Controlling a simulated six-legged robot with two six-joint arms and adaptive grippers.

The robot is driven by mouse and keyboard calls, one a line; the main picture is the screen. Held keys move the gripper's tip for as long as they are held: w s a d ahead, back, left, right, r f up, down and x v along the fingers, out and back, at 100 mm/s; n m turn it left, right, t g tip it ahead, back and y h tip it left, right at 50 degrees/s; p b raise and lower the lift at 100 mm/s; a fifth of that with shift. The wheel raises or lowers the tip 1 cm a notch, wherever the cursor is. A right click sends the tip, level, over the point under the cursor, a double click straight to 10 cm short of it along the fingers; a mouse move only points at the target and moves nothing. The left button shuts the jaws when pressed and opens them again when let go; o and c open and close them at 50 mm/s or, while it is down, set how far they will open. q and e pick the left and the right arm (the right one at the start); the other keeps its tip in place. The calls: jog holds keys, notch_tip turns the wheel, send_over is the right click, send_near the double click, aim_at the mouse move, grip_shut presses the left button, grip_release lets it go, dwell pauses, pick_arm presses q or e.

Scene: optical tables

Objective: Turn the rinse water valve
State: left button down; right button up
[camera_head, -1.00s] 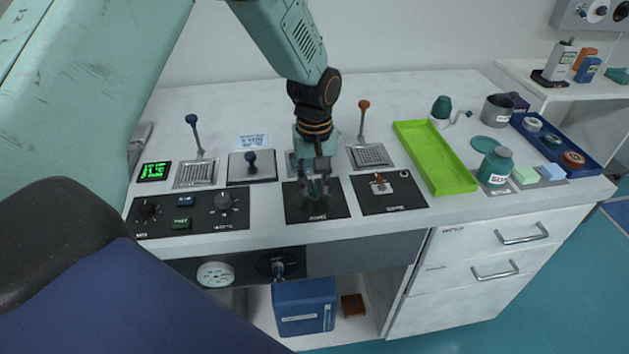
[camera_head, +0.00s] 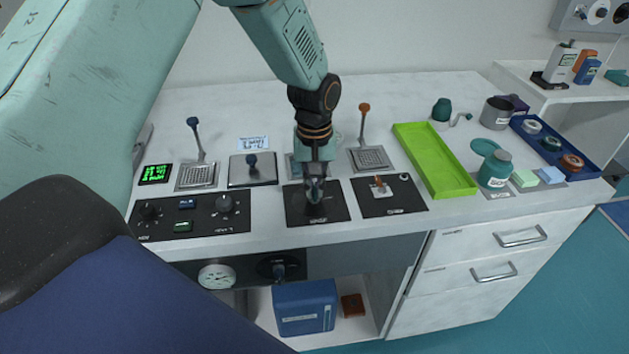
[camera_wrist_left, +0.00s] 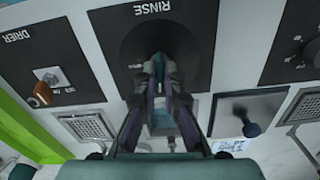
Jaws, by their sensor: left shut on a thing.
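The black panel labelled RINSE (camera_head: 334,210) lies near the front edge of the bench; in the left wrist view its label (camera_wrist_left: 152,9) reads upside down. My left gripper (camera_head: 315,188) points down at the middle of this panel. In the left wrist view its two fingers (camera_wrist_left: 158,78) are closed on the rinse water valve (camera_wrist_left: 158,60), whose greyish top shows between the fingertips. The fingers hide most of the valve. My right gripper is not in view.
The DRIER panel (camera_head: 405,199) with a small orange-handled lever (camera_head: 378,182) is close on the right. A knob panel (camera_head: 200,226) is on the left. Upright levers with blue (camera_head: 194,122) and orange (camera_head: 364,108) knobs stand behind. A green tray (camera_head: 435,165) lies right.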

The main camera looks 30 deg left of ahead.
aim_at(315, 188)
pick_arm(q)
jog(key=m+p, duration=0.2)
jog(key=m, duration=0.1)
jog(key=shift+r+m+p, duration=0.2)
jog(key=shift+m+p, duration=0.1)
jog(key=shift+p, duration=0.05)
jog(key=m+p, duration=0.2)
jog(key=m, duration=0.2)
jog(key=m+p, duration=0.1)
jog(key=m, duration=0.3)
jog(key=shift+f+m, duration=0.1)
jog(key=shift+m, duration=0.3)
jog(key=shift+w+m, duration=0.1)
jog(key=shift+m, duration=2)
jog(key=c, duration=1.5)
grip_release()
jog(key=shift+o, duration=0.2)
notch_tip(315, 188, up, 12)
